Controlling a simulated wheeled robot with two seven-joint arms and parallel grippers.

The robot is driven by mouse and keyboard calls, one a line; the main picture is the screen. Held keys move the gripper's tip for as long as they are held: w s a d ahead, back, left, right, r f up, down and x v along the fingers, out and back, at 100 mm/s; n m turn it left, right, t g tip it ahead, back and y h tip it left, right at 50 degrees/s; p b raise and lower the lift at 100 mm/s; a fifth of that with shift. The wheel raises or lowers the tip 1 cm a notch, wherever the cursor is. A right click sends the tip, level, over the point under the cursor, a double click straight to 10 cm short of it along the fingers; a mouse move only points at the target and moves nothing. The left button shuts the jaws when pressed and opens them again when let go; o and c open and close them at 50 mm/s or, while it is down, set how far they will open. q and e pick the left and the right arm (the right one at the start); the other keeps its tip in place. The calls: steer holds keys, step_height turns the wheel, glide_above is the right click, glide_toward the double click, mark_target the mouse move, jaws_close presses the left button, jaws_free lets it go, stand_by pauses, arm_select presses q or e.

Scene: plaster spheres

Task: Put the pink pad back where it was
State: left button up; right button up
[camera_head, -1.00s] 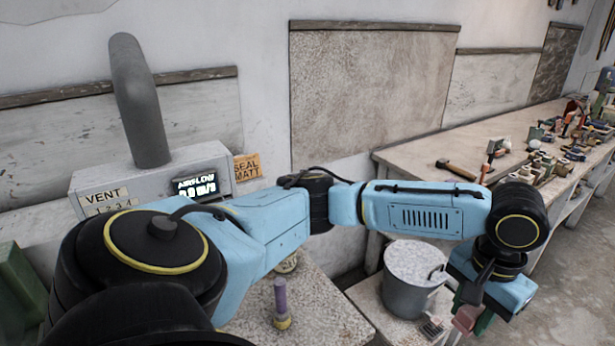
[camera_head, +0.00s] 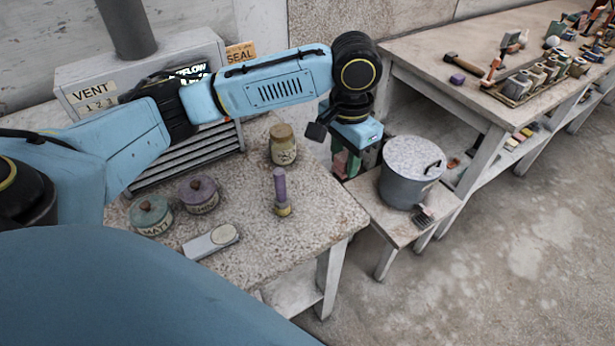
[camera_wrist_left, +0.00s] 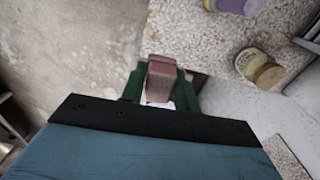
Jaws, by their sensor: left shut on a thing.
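The pink pad (camera_wrist_left: 161,80) is a small dusty-pink block between the green fingers of my left gripper (camera_wrist_left: 160,88) in the wrist view. The gripper is shut on it. In the head view my left gripper (camera_head: 346,163) hangs fingers down just beyond the right edge of the speckled table (camera_head: 310,225), between it and the low stand with the grey bucket. The pad is hard to make out there. My right gripper does not show.
A lidded grey bucket (camera_head: 410,172) stands on the low stand (camera_head: 385,218). A long bench (camera_head: 440,75) is behind.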

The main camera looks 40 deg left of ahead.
arm_select(q)
step_height(320, 180, down, 2)
steer(key=w+a+m, duration=0.2)
steer(key=a+m, duration=0.1)
steer(key=m, duration=0.4)
steer(key=m+p, duration=0.2)
steer(key=m, duration=0.9)
glide_toward(317, 193)
steer(key=shift+m, duration=0.3)
step_height(317, 193, down, 6)
steer(key=shift+w+d+f+b, duration=0.1)
steer(key=shift+b, duration=0.7)
steer(key=shift+f, duration=0.15)
steer(key=o, duration=1)
steer(key=shift+o, duration=0.2)
step_height(317, 193, up, 13)
steer(key=p, duration=0.1)
steer(key=shift+f, duration=0.25)
